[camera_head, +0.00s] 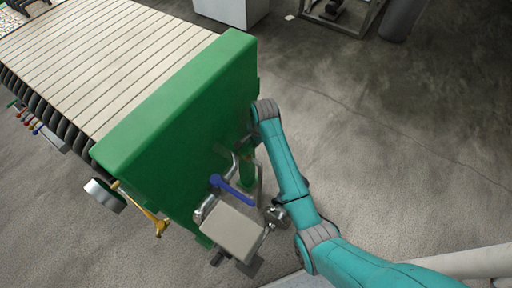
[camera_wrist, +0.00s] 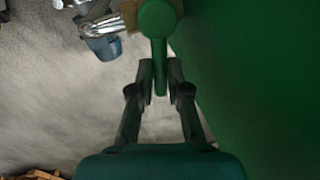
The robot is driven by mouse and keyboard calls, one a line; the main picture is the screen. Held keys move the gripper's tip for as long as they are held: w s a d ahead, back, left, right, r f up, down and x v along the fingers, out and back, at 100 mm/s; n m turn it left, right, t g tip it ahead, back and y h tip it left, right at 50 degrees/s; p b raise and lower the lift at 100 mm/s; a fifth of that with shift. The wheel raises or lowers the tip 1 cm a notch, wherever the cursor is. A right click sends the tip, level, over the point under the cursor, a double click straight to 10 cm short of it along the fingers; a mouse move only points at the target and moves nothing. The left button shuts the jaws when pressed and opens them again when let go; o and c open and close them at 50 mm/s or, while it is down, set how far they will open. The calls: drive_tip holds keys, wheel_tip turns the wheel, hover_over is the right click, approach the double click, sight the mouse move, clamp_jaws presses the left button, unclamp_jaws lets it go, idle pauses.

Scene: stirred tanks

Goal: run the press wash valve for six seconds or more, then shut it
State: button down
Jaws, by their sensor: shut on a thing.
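My gripper (camera_wrist: 160,72) is shut on a green lever handle (camera_wrist: 157,20) in the wrist view. The handle has a round hub at the top, and its narrow bar runs down between the two fingertips. In the head view my teal arm reaches the end face of the green press (camera_head: 180,120), and the gripper there is small and partly hidden by the arm. A blue lever handle (camera_head: 232,189) sits on pipework just below, apart from the gripper. I cannot read any label that names a valve, nor tell whether flow is running.
A beige box (camera_head: 232,232) stands by the pipework. A yellow valve (camera_head: 160,226) and a round silver part (camera_head: 104,194) are at the press's left. The press's green wall (camera_wrist: 250,70) fills the right of the wrist view. The floor (camera_head: 420,140) at right is clear.

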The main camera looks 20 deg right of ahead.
drive_tip(key=shift+s+d+m+h, duration=0.1)
drive_tip(key=shift+s+m+h, duration=0.15)
drive_tip(key=shift+s+m, duration=0.75)
drive_tip(key=shift+s+d+m+h, duration=0.15)
drive_tip(key=shift+m+h, duration=0.1)
drive_tip(key=shift+m, duration=1.45)
drive_tip(key=shift+a, duration=0.1)
drive_tip(key=c, duration=1.1)
unclamp_jaws()
drive_tip(key=shift+c, duration=0.2)
wheel_tip(320, 180, up, 12)
drive_tip(key=s, duration=0.2)
drive_tip(key=shift+s, duration=0.15)
drive_tip(key=shift+f, duration=0.15)
